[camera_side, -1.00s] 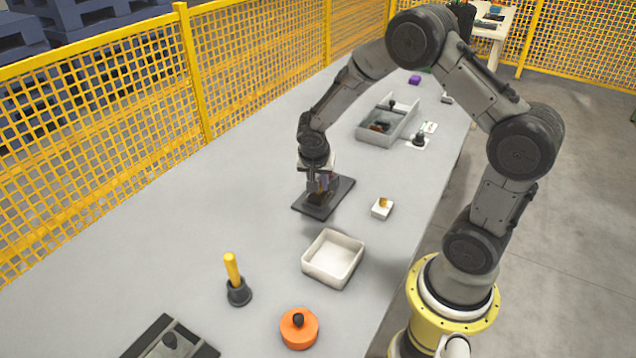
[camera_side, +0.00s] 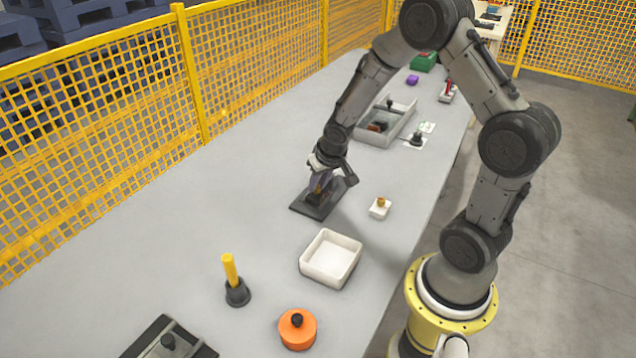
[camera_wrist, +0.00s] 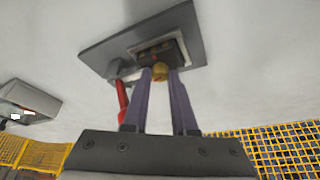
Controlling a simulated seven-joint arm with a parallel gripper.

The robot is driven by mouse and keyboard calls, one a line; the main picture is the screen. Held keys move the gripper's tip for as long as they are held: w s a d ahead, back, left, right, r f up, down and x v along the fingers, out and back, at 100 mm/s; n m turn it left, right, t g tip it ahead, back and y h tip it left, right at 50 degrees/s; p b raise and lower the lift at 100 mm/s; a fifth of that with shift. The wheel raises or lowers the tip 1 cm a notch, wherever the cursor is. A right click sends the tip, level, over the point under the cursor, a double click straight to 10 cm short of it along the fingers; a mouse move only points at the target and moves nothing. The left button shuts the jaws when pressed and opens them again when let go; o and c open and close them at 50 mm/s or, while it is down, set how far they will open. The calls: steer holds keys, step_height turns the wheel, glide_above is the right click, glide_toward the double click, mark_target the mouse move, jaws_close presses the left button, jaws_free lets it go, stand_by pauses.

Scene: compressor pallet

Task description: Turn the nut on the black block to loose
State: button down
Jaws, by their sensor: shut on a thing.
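The black block (camera_wrist: 150,50) stands on a dark flat plate (camera_wrist: 110,45) on the table; the plate also shows in the side view (camera_side: 302,208). A brass-coloured nut (camera_wrist: 160,73) sits at the near face of the block. My gripper (camera_wrist: 160,78) has its two purple-grey fingers closed around the nut, one on each side. In the side view my gripper (camera_side: 320,185) reaches down at a slant over the plate and hides most of the block and the nut. A red bar-like part (camera_wrist: 122,98) shows beside the left finger.
A white open tray (camera_side: 331,258) and a small white block with a brass-coloured top (camera_side: 380,208) are near the plate. A grey bin (camera_side: 385,125) stands farther back. An orange round part (camera_side: 297,329) and a black holder with a yellow rod (camera_side: 237,290) are in front. The left table area is clear.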

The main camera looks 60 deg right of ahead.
steer(key=shift+n, duration=0.6)
stand_by(0.3)
steer(key=c, duration=0.7)
jaws_free()
steer(key=v, duration=1.4)
steer(key=shift+d, duration=0.2)
steer(key=shift+f, duration=0.1)
